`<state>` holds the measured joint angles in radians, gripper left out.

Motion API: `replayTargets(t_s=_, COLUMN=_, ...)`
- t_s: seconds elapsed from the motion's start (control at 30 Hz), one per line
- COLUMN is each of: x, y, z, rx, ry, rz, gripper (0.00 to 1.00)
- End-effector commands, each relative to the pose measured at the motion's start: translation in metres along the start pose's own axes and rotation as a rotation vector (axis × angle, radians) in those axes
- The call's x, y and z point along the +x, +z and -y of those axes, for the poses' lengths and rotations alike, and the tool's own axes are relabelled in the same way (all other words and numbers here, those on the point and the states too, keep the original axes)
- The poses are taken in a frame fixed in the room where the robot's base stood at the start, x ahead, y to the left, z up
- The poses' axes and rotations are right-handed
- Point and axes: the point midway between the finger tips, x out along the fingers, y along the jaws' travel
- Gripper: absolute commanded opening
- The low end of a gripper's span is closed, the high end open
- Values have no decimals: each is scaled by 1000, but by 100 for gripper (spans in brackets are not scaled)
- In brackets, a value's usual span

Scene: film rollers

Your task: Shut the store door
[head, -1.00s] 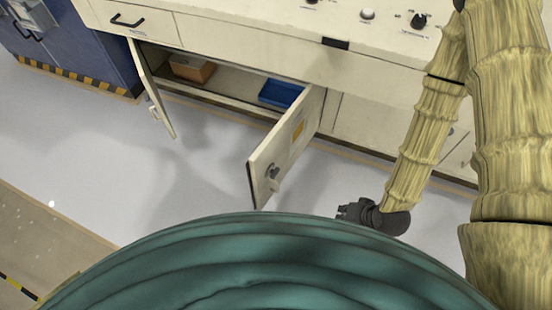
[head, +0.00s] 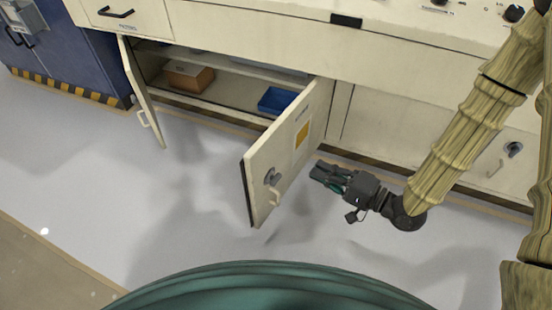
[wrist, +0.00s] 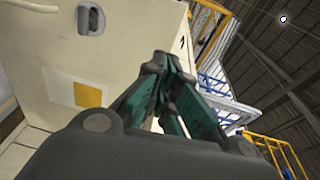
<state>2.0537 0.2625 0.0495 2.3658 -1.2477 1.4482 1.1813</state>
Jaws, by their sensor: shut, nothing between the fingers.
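Two cream doors of a low cupboard stand open in the head view. The right door (head: 291,150) swings out toward me, with a yellow label and a grey lock with a handle (head: 273,180) near its free edge. The left door (head: 142,95) also stands open, with a pale handle. I cannot tell which is the store door. My gripper (head: 318,171) is shut and empty, just right of the right door's outer face. In the wrist view the shut fingers (wrist: 162,62) show in front of a door face (wrist: 72,65) with its yellow label. I cannot tell whether they touch.
Inside the cupboard are a brown box (head: 189,77) and a blue tray (head: 277,100). A blue cabinet (head: 65,50) with a striped base stands at the left. Closed cream panels lie right of the opening. Grey floor is clear in front.

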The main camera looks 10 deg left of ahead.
Motion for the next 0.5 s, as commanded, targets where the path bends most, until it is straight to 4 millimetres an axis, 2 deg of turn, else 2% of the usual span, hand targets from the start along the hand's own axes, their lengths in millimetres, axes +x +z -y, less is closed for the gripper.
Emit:
replayTargets(t_s=0.27, x=6, y=2, z=6, rx=32, ry=-63, rz=32, gripper=0)
replayTargets(t_s=0.5, x=36, y=3, z=6, rx=29, ry=-60, rz=32, gripper=0)
